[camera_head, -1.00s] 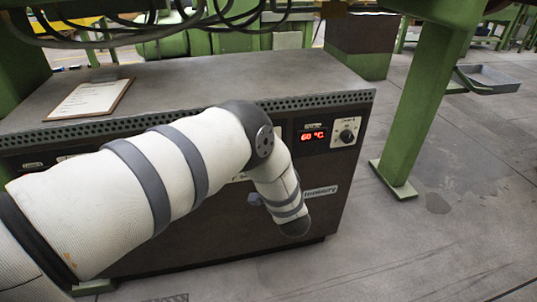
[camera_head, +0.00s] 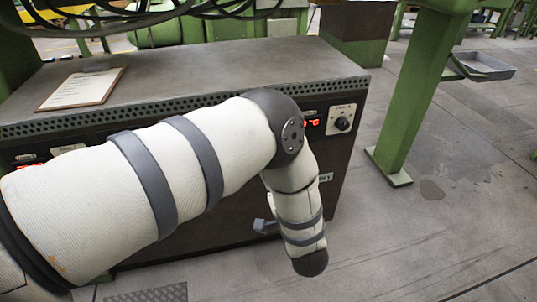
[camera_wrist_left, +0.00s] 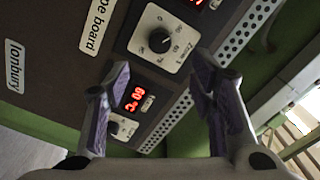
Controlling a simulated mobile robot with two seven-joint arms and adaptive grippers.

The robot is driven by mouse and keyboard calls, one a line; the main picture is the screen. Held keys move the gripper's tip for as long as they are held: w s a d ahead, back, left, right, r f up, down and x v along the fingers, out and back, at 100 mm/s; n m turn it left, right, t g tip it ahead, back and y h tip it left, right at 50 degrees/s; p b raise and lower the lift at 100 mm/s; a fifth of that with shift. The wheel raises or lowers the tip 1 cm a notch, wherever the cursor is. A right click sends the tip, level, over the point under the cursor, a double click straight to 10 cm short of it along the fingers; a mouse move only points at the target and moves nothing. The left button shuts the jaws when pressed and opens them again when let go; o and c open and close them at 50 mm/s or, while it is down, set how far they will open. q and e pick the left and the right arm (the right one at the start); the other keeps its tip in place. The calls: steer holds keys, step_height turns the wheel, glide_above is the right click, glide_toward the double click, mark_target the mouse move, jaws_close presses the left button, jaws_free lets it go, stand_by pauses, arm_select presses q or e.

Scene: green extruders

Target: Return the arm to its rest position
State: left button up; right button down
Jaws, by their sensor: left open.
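My left arm (camera_head: 150,185) comes in from the left in the head view, in white sleeve with grey bands. It bends at a dark joint (camera_head: 290,135) in front of the cabinet's right part, and its lower part points down. My left gripper (camera_wrist_left: 162,72) is open and empty in the wrist view, its two purple-padded fingers spread in front of the control panel. The fingers look apart from the knob (camera_wrist_left: 160,40) and the red display (camera_wrist_left: 133,97). In the head view the gripper is mostly hidden behind the arm. My right gripper is out of view.
The dark cabinet (camera_head: 225,65) has a clipboard (camera_head: 82,88) on top and a knob (camera_head: 342,123) on its front right. A green post (camera_head: 410,110) stands right of it. Cables (camera_head: 170,12) hang above. A grey tray (camera_head: 482,65) is farther right. The right floor is mostly clear.

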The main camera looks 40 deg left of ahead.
arm_select(q)
steer(key=shift+s+d, duration=0.35)
